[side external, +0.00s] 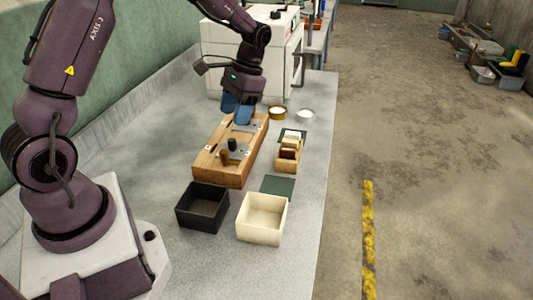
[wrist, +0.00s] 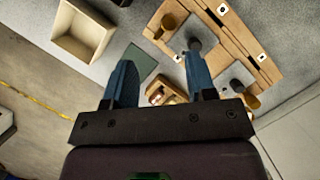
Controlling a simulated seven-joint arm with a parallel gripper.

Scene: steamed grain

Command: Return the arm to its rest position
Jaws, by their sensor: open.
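My gripper (side external: 238,108) hangs above the far end of a wooden board (side external: 215,152) on the grey bench. Its two blue fingers are apart with nothing between them, as the wrist view also shows (wrist: 160,82). The wooden board (wrist: 228,35) carries grey metal plates, a dark knob (side external: 232,144) and a small brown wooden peg (side external: 224,157). My arm reaches out from its base at the left of the side view.
A black open box (side external: 181,215) and a cream open box (side external: 247,237) stand at the near end. A dark green mat (side external: 278,187), a small wooden rack (side external: 287,162) and round dishes (side external: 277,113) lie right of the board. A white machine (side external: 225,75) stands behind.

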